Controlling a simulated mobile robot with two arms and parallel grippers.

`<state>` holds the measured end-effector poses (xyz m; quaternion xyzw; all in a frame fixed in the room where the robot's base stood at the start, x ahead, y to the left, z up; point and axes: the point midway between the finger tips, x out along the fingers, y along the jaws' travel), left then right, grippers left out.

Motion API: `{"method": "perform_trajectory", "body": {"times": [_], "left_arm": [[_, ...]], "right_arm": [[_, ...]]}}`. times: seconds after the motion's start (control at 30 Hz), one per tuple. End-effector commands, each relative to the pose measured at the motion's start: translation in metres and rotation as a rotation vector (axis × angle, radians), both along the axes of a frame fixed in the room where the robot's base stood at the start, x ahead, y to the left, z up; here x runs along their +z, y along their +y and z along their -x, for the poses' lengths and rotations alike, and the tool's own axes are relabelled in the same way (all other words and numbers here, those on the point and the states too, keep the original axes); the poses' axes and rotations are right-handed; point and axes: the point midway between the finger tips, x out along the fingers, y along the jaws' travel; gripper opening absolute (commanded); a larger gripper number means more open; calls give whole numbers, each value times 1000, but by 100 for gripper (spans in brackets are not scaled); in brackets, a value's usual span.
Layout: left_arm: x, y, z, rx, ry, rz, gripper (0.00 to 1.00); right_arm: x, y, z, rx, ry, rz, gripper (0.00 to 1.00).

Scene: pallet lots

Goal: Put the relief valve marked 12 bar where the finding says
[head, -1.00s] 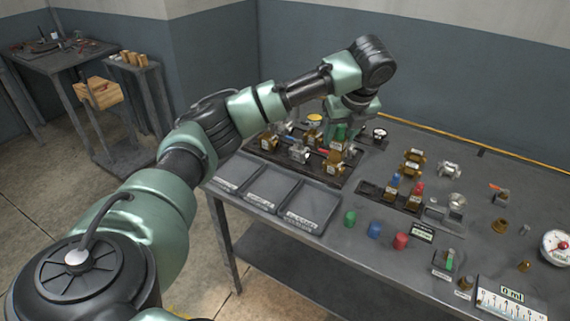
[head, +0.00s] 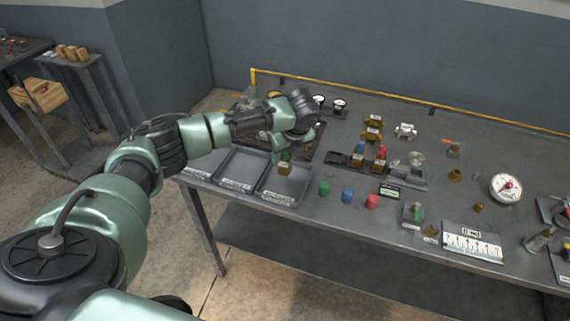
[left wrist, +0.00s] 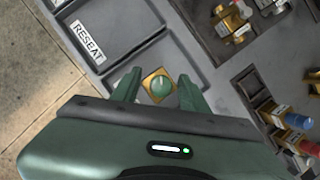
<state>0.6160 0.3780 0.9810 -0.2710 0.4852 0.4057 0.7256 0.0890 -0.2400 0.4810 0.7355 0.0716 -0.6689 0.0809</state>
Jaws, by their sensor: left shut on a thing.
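My left gripper (head: 287,154) is shut on a brass relief valve with a green cap (head: 284,168). In the left wrist view the valve (left wrist: 158,87) sits between the two green fingers, cap towards the camera; no marking on it is readable. The gripper holds it over the rightmost of three shallow grey trays (head: 301,187) at the bench's left front. The middle tray (head: 241,165) is empty. A tray label in the left wrist view reads RESEAT (left wrist: 88,42); the other labels are too small to read. My right gripper is out of view.
Behind the trays is a dark rack (head: 312,143) with brass valves, partly hidden by my arm. Green (head: 324,188), blue (head: 347,195) and red (head: 371,202) caps stand right of the trays.

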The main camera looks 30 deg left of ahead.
Motion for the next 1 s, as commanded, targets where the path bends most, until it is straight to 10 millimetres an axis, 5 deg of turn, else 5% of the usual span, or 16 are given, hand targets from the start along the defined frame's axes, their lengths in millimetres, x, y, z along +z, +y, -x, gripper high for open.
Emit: {"method": "perform_trajectory", "body": {"times": [0.43,0.83,0.87,0.9,1.0], "left_arm": [[-47,0,-1,1,-2,0,0],[-53,0,-1,0,-2,0,0],[-53,0,0,0,0,0,53],[-53,0,0,0,0,0,64],[-53,0,0,0,0,0,66]], "right_arm": [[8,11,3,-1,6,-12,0],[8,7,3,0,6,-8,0],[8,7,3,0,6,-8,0],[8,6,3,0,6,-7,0],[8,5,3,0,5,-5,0]]}}
